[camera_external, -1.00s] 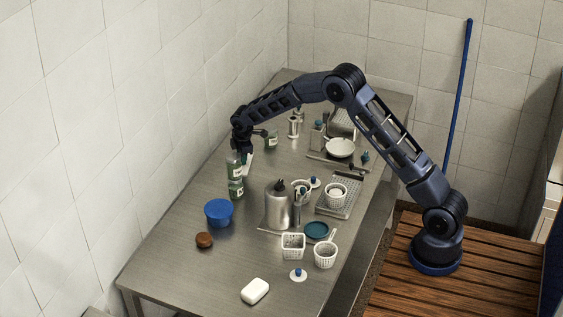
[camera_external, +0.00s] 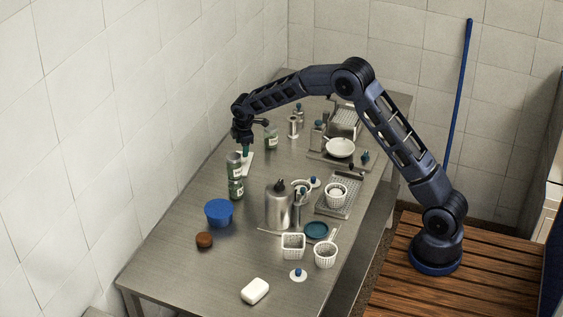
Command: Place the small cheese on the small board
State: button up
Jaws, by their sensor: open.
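My gripper (camera_external: 243,140) is open, at the far left part of the steel table, above a small white flat piece (camera_external: 247,166) that may be the small board. A small green thing (camera_external: 246,152) shows just below the fingers; I cannot tell whether it touches them. Which thing is the small cheese is not certain. A white rounded block (camera_external: 255,291) lies at the near end of the table. A small brown round thing (camera_external: 204,240) lies near the left edge. A white piece also sits in a round perforated basket (camera_external: 336,192) on a metal tray.
Stacked jars with green labels (camera_external: 236,188) stand close to my gripper, and another jar (camera_external: 271,140) stands behind. A blue tub (camera_external: 219,212), a steel canister (camera_external: 278,205) and white baskets (camera_external: 293,246) crowd the middle. The near left table surface is mostly clear.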

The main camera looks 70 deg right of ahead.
jog(key=s+a+r+m, duration=0.1)
jog(key=s+a+r, duration=0.2)
jog(key=s+r, duration=0.45)
jog(key=s+a+r+m, duration=0.1)
jog(key=s+a+r, duration=0.3)
jog(key=r, duration=0.7)
jog(key=s+a+r+m+t, duration=0.1)
jog(key=s+a+r, duration=0.25)
jog(key=s, duration=0.45)
jog(key=s+a+r+m, duration=0.1)
jog(key=s+a+r, duration=0.1)
jog(key=s+r, duration=0.45)
jog(key=s+a+f+m+t+y, duration=0.1)
jog(key=s+a+m, duration=0.1)
jog(key=s, duration=1.4)
jog(key=s+a+f+m, duration=0.2)
jog(key=s+a+m, duration=0.1)
jog(key=s, duration=1.3)
jog(key=shift+s+a+f+t+y, duration=0.15)
jog(key=shift+s+a+t+y, duration=0.25)
jog(key=shift+a, duration=0.35)
